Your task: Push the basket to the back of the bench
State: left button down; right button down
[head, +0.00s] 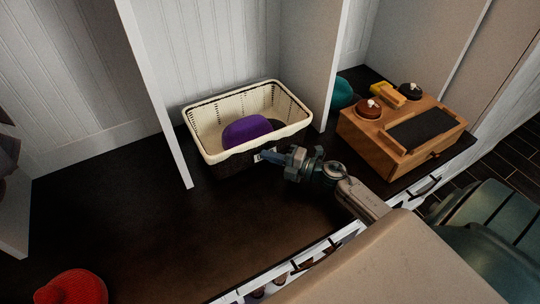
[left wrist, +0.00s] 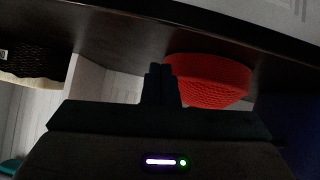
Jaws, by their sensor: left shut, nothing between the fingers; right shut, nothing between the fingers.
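The cream and dark woven basket (head: 208,158) stands on the dark bench (head: 120,215), between two white dividers, with a purple item (head: 246,130) inside it. My right gripper (head: 259,157) is shut and empty at the front side of the basket, its tip at or very near the wall; I cannot tell if they touch. Part of the basket also shows at the left edge of the left wrist view (left wrist: 30,82). My left gripper (left wrist: 161,84) is shut and empty in the left wrist view, in front of a red knitted thing; it is not seen in the head view.
The red knitted thing (head: 73,287) lies at the bench's near left. The bench left of the basket is clear.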

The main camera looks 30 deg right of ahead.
jog(key=shift+w, duration=0.15)
jog(key=shift+w+d+r, duration=0.1)
jog(key=shift+w, duration=0.3)
jog(key=w, duration=0.2)
jog(key=w+d, duration=0.1)
jog(key=w, duration=0.2)
jog(key=shift+w+p, duration=0.1)
jog(key=shift+p, duration=0.2)
pick_arm(q)
jog(key=shift+s+f+g, duration=0.1)
jog(key=shift+s+g, duration=0.2)
jog(key=shift+g, duration=0.1)
